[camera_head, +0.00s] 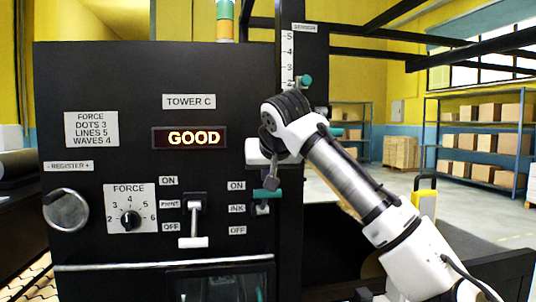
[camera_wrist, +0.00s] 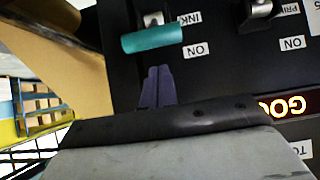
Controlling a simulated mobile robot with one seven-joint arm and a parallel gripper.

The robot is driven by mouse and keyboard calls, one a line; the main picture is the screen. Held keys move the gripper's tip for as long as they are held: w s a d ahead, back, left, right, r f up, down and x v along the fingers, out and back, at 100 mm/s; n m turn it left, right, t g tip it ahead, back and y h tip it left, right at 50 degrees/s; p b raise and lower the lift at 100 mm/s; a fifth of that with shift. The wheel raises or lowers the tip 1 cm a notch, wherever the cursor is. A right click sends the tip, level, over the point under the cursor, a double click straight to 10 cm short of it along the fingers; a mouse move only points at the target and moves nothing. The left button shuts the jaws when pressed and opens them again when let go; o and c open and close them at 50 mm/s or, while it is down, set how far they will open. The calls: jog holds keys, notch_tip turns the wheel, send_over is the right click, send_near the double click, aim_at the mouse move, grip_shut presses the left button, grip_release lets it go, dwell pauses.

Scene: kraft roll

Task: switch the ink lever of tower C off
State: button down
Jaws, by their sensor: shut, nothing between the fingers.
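The ink lever (camera_head: 267,194) has a teal bar handle and sits on the right side of the black tower C panel (camera_head: 100,225). In the wrist view, which is upside down, the teal handle (camera_wrist: 152,38) lies just beyond my fingertips. My gripper (camera_head: 271,182) is shut and empty, directly above the handle. Its two dark fingers (camera_wrist: 157,70) are pressed together, with a small gap to the handle in the wrist view. Contact cannot be told from the head view.
The print lever (camera_head: 193,242), with a white handle, is down beside its OFF label, left of the ink lever. A lit display (camera_head: 189,138) reads GOOD. A force dial (camera_head: 130,220) and a register knob (camera_head: 66,211) are further left. A teal-knobbed sensor scale (camera_head: 288,70) stands above.

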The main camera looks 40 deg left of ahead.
jog(key=shift+s+d+f, duration=0.15)
jog(key=shift+f, duration=0.2)
jog(key=shift+s+d+f, duration=0.1)
jog(key=shift+f, duration=0.25)
jog(key=shift+s+d+f+t+y+b, duration=0.2)
jog(key=shift+f+t+y+b, duration=0.3)
jog(key=shift+b, duration=0.6)
jog(key=shift+d+f+y+b, duration=0.1)
jog(key=shift+y+b, duration=0.2)
jog(key=shift+b, duration=0.25)
